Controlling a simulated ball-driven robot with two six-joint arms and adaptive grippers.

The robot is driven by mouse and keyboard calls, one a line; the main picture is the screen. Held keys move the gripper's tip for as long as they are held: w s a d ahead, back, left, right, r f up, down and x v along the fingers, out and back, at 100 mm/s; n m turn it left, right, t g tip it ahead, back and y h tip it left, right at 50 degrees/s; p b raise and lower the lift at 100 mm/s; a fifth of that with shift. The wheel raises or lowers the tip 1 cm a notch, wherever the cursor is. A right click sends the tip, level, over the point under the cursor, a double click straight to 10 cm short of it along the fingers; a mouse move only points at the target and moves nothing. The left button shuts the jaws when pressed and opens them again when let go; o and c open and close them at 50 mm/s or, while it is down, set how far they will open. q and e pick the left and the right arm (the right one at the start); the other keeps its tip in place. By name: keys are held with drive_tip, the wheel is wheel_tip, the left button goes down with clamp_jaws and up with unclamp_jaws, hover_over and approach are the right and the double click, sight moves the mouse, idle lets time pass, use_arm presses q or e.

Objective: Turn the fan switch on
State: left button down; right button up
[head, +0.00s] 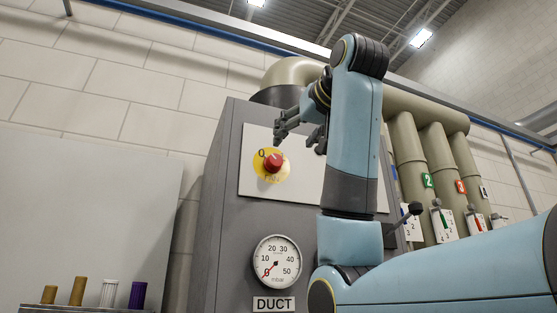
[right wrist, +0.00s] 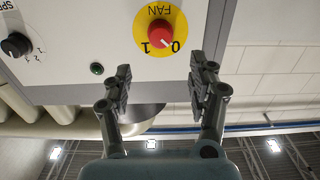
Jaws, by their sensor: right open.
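The fan switch is a red knob (head: 274,162) on a yellow disc, on the light panel of a grey cabinet. In the right wrist view the red knob (right wrist: 161,34) appears upside down, with FAN, 0 and 1 on its disc; its white mark points towards the 0. My right gripper (head: 299,143) is open and empty, just above and to the right of the knob in the head view. In the right wrist view its two fingers (right wrist: 158,78) are apart, short of the knob and not touching it. My left gripper is not in view.
A DUCT gauge (head: 276,262) sits below the panel, its needle near 0. A black speed knob (right wrist: 16,44) and a dark green lamp (right wrist: 97,69) share the panel. Pipes (head: 432,150) with numbered levers stand at right.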

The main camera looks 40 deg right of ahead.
sight(277, 160)
drive_tip(key=p+x, duration=0.4)
drive_tip(key=x, duration=0.5)
drive_tip(key=shift+w, duration=0.2)
drive_tip(key=shift+w+d, duration=0.1)
drive_tip(key=shift+w, duration=0.45)
drive_tip(key=shift+f, duration=0.1)
drive_tip(key=c, duration=1.2)
